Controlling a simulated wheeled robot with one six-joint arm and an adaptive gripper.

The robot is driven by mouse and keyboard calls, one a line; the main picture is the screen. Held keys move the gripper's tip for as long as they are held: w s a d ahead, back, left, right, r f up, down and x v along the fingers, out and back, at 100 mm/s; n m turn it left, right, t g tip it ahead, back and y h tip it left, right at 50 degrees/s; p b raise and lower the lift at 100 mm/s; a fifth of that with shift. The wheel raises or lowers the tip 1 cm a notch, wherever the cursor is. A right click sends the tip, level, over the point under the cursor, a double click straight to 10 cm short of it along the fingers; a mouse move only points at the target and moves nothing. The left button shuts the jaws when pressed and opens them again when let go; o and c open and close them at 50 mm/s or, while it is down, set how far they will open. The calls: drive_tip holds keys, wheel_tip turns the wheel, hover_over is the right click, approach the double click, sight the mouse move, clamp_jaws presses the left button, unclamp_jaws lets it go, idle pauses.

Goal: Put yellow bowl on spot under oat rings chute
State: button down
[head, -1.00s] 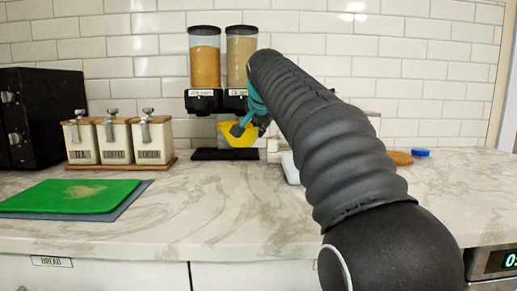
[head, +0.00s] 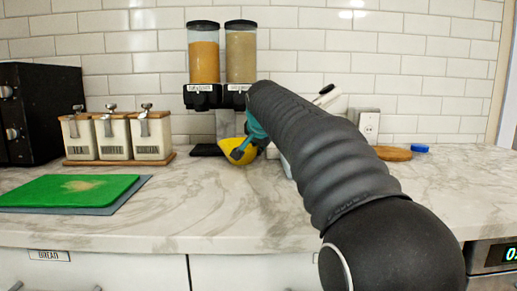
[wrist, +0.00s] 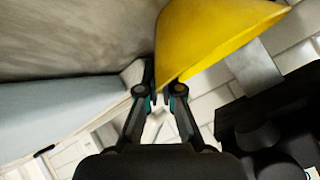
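The yellow bowl (head: 238,151) is tilted in front of the cereal dispenser, low over the dark base mat (head: 206,150). It also fills the upper right of the wrist view (wrist: 205,40). My gripper (wrist: 159,91) is shut on the bowl's rim, one finger on each side; in the head view the teal fingers (head: 249,143) are partly hidden by my arm. The dispenser has a left container of orange cereal (head: 204,62) and a right one of beige cereal (head: 241,60). Their chute labels are too small to read surely. The spot under the right chute is mostly hidden.
Three white canisters (head: 117,137) stand on a wooden tray left of the dispenser. A green cutting board (head: 68,191) lies at the left front. A round wooden board (head: 393,153) and a blue lid (head: 419,148) lie at the right. The counter's middle is clear.

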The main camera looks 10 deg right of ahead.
drive_tip(key=shift+r, duration=0.1)
drive_tip(key=c, duration=1.8)
unclamp_jaws()
drive_tip(key=o, duration=0.5)
drive_tip(key=v, duration=1.2)
